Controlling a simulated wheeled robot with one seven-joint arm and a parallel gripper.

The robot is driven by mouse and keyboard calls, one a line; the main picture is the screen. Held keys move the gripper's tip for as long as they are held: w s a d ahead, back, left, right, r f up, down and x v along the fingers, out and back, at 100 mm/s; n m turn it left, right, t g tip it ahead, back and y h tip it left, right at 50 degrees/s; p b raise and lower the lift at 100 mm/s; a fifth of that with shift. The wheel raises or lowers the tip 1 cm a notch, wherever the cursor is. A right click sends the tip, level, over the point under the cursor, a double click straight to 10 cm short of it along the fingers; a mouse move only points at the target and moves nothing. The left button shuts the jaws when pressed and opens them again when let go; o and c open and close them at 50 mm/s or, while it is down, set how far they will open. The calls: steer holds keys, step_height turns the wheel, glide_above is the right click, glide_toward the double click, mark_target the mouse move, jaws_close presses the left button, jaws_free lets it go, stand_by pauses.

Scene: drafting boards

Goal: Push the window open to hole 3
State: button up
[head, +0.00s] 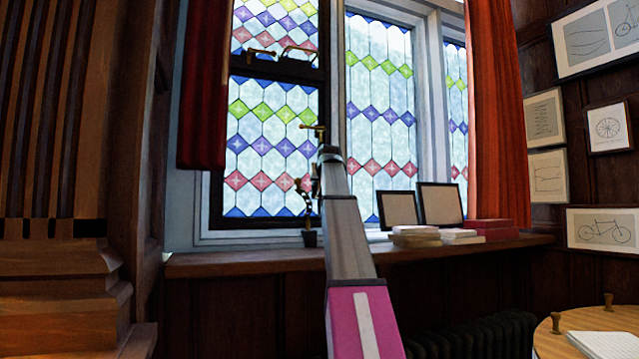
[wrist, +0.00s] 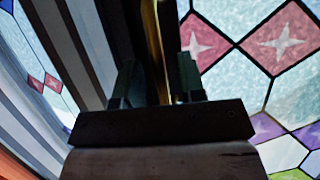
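The window (head: 270,150) is a dark-framed leaded casement with coloured diamonds, left of the pale mullion. Its dark frame (wrist: 150,30) runs up the middle of the wrist view. A small brass fitting (head: 313,127) shows at its right edge, just above my gripper (head: 325,152). Dark and brass metalwork (head: 285,55) lies along the rail above the lower pane; its holes are too small to make out. In the wrist view my gripper's two fingers (wrist: 157,90) are apart, with a brass strip (wrist: 155,45) between them in the picture. Contact cannot be told.
Picture frames (head: 440,204) and books (head: 415,237) stand to the right. Curtains hang at left (head: 205,90) and right (head: 497,110). A round table (head: 555,345) is at lower right.

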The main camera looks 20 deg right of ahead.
steer(key=shift+w+d+f, duration=0.1)
steer(key=shift+w+f, duration=0.1)
steer(key=shift+w, duration=0.25)
jaws_close()
steer(key=w, duration=0.5)
steer(key=shift+d, duration=0.1)
jaws_free()
